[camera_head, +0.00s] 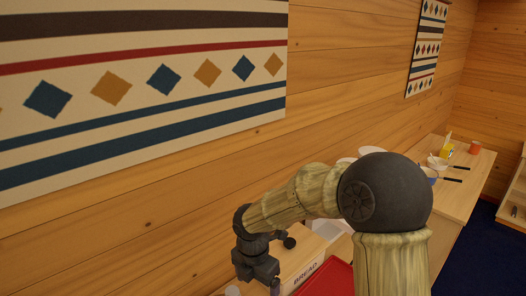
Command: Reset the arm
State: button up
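My arm rises in the lower middle of the head view, bent at a dark round joint, with its forearm reaching to the left. My gripper (275,284) hangs at the end of it, pointing down, above or beside a box marked BREAD (306,275). The fingertips are small and dark and partly cut by the frame's lower edge. I cannot tell whether they are open or shut, or whether anything is between them.
A wooden counter (462,200) runs along the log wall to the right. It bears white bowls (437,163), dark-handled items and an orange pot (474,147). A red surface (330,281) lies beside the bread box. Shelves (515,205) stand at the right edge, past dark blue floor.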

jog(key=s+d+m+t+b, duration=0.1)
jog(key=s+d+m, duration=0.4)
jog(key=m, duration=0.9)
jog(key=s+d+m+t+b, duration=0.1)
jog(key=s+d+m, duration=0.4)
jog(key=d+m, duration=0.6)
jog(key=m, duration=0.3)
jog(key=shift+d+f+y, duration=0.3)
jog(key=shift+d, duration=0.1)
